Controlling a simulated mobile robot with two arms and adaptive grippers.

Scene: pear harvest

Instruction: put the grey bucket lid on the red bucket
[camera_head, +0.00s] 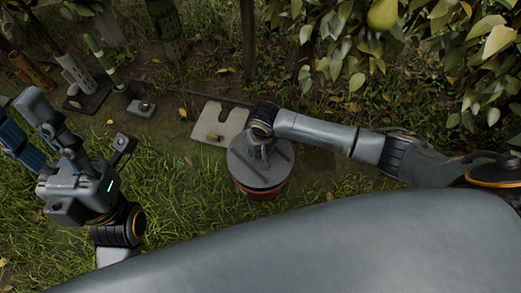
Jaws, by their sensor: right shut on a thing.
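The grey bucket lid (246,168) is a round disc with darker bars across its top, left of the picture's middle. It lies over the top of the red bucket (262,192), whose reddish side shows below the lid's lower edge. Whether the lid is fully seated on the rim I cannot tell. My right gripper (260,147) comes in from the right and points down at the lid's middle, shut on the lid's handle, which it mostly hides. My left gripper (124,146) is raised over the grass at the left.
A pale notched slab (218,124) lies on the ground just behind the bucket. Several posts and tool-like items stand at the upper left. Leafy branches with a pear (383,14) hang at the upper right. Grass between my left arm and the bucket is free.

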